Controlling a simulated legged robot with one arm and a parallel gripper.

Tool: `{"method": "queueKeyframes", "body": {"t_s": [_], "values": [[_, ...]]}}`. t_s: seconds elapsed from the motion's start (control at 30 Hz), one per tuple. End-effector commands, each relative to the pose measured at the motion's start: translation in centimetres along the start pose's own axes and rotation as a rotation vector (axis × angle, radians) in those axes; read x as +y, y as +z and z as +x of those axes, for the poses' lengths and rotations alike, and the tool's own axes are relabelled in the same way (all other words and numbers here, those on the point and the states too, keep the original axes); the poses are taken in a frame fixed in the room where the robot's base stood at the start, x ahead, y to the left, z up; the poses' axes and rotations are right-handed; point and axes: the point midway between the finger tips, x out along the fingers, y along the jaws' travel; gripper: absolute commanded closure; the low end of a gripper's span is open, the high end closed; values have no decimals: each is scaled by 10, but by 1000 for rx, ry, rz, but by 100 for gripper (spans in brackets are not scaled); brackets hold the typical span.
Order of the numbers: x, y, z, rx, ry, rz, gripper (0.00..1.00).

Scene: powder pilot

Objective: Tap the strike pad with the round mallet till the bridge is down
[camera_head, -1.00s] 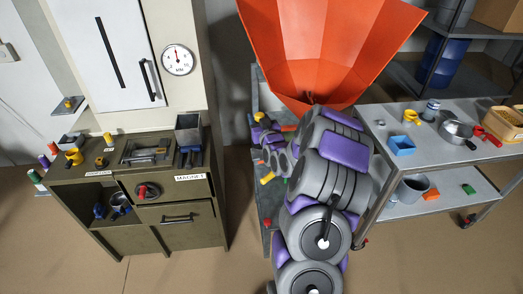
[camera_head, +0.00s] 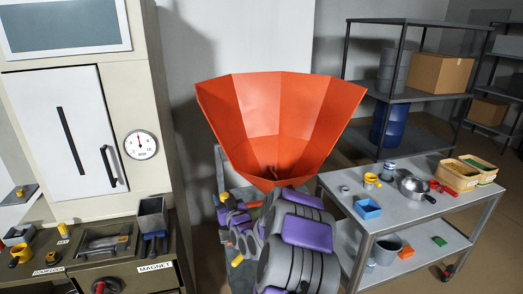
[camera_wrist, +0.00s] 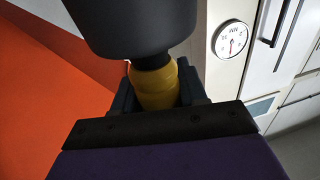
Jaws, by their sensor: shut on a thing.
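In the wrist view my gripper (camera_wrist: 156,88) is shut on the yellow neck of the round mallet (camera_wrist: 140,28). The mallet's dark, broad round head fills the top of that view. In the head view my gripper (camera_head: 232,212) is small and partly hidden by my purple and grey arm, low beside the orange hopper (camera_head: 235,115). The hopper is a wide, faceted funnel, open at the top. Its orange wall also shows close on the left of the wrist view (camera_wrist: 45,105). I cannot make out the strike pad. The state of the bridge cannot be told from these views.
A cabinet with a round gauge (camera_head: 141,145) and a cluttered bench top (camera_head: 75,262) stands at the left. A grey table (camera_head: 395,215) with a blue bin, a pan and boxes stands right. Shelving (camera_head: 400,96) is behind it.

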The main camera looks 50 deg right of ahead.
Motion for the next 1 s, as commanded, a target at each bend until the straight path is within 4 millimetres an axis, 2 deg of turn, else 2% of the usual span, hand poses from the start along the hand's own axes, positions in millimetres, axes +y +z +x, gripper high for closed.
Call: {"method": "queueKeyframes", "body": {"t_s": [0.77, 0.93, 1.0], "values": [[0, -5, 0, 3, 0, -1, 100], [0, -3, 0, 2, 0, -1, 100], [0, 3, 0, 1, 0, 0, 100]]}}
